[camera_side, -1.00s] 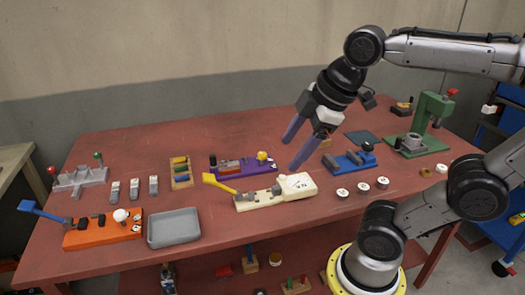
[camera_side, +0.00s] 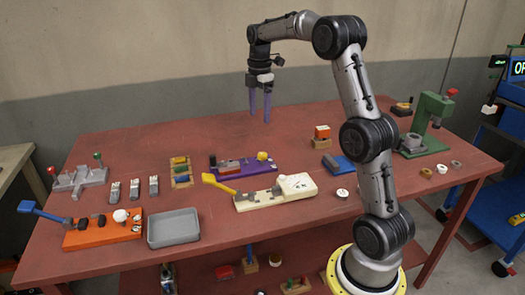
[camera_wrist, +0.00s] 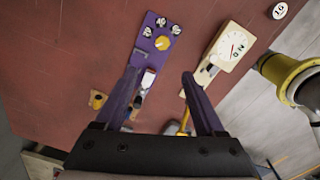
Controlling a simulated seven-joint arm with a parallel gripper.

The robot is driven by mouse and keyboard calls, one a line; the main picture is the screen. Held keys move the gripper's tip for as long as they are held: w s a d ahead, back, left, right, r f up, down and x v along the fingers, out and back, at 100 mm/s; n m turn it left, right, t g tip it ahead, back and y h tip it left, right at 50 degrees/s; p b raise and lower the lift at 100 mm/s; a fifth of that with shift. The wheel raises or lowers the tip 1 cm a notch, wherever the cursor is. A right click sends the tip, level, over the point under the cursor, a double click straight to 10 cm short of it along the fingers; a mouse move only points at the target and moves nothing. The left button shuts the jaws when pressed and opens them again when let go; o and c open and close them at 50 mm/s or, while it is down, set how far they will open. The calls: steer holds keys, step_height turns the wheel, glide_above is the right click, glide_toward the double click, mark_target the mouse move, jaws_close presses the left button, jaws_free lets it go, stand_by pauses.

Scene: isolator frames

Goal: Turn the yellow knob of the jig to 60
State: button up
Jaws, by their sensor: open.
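The purple jig (camera_side: 229,169) lies on the red-brown table and carries a yellow knob (camera_side: 262,156) at its right end. In the wrist view the purple jig (camera_wrist: 147,60) is at upper centre. Its yellow knob (camera_wrist: 163,43) sits among small round white-and-black marked discs, too small to read. My gripper (camera_side: 260,115) points down, open and empty, well above the table behind the knob. In the wrist view my gripper's purple fingers (camera_wrist: 160,73) are spread apart, partly covering the jig's lower end.
A cream jig (camera_side: 262,198) with a white dial and yellow lever lies just in front. An orange jig (camera_side: 100,235), a grey tray (camera_side: 174,227) and a green press (camera_side: 430,120) stand further off. The table behind the purple jig is clear.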

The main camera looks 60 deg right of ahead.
mark_target(263, 154)
steer(key=f, duration=1.4)
steer(key=shift+s+d+f, duration=0.3)
steer(key=shift+d+f, duration=0.05)
steer(key=shift+d, duration=0.05)
jaws_close()
